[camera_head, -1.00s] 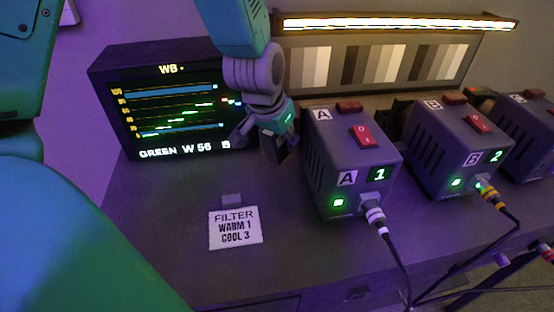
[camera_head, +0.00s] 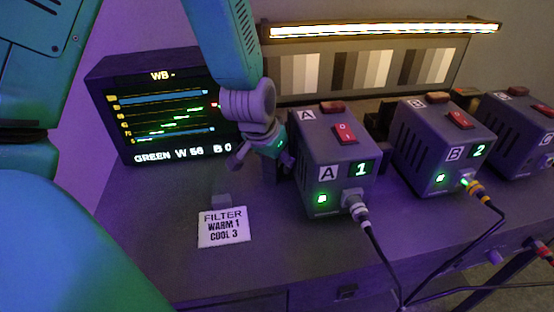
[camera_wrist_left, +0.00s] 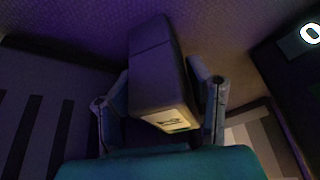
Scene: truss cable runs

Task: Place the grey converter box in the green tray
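The grey converter box (camera_wrist_left: 157,65) fills the middle of the left wrist view, with a pale label on its near end. The two fingers of my left gripper (camera_wrist_left: 160,85) lie along both its sides and appear shut on it. In the head view my left gripper (camera_head: 263,160) points down between the monitor and power box A. Only a small dark part of the converter box (camera_head: 268,171) shows below it, low over the desk; I cannot tell whether it touches. The green tray does not show in either view. My right gripper is not in view.
The monitor (camera_head: 165,110) stands left of the gripper. Power box A (camera_head: 335,150) is close on its right, with power box B (camera_head: 440,145) beyond. A filter card (camera_head: 223,227) lies in front. Cables (camera_head: 380,250) hang over the desk's front edge. The desk left of the card is clear.

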